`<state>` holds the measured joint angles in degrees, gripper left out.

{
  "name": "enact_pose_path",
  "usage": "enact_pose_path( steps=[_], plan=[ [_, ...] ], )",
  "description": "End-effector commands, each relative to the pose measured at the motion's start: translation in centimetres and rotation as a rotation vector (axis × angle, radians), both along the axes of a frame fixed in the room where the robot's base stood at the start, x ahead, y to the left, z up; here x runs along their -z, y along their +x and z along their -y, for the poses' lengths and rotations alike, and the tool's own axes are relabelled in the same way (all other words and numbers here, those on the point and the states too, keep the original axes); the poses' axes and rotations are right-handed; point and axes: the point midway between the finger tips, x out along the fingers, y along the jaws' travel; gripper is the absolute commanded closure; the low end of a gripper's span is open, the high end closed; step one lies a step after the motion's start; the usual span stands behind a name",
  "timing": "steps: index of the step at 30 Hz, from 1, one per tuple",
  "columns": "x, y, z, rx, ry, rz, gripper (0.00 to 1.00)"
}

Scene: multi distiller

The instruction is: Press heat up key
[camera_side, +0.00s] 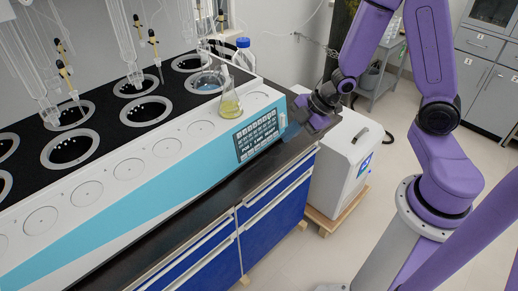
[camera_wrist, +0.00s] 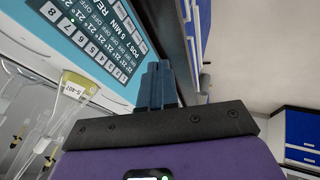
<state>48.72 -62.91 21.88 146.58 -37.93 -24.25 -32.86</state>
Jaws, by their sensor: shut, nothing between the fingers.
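The multi distiller (camera_side: 190,170) is a long white and light-blue machine on a dark bench. Its dark control panel (camera_side: 257,136) is at the right end of the sloped front. In the wrist view the panel (camera_wrist: 105,35) shows a display with rows of text and a column of numbered keys. The heat up key cannot be told apart by its label. My gripper (camera_side: 290,128) is just right of the panel, near the end of the machine. In the wrist view my gripper (camera_wrist: 158,68) has its dark blue fingers together and empty, beside the panel's edge. Contact cannot be judged.
A flask with yellow liquid (camera_side: 230,105) stands on the machine above the panel; it also shows in the wrist view (camera_wrist: 72,95). A blue-capped bottle (camera_side: 243,58) stands behind.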

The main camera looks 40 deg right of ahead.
Motion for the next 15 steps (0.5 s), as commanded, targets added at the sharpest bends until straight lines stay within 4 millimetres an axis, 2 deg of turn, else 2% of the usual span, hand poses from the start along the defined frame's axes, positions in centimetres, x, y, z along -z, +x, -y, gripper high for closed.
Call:
enact_pose_path(
  steps=[5,15],
  plan=[
    [1.1,0.5,-0.5,0.000,0.002,-0.004,1.00],
    [4.5,2.2,-1.9,0.000,-0.001,-0.003,1.00]
  ],
)
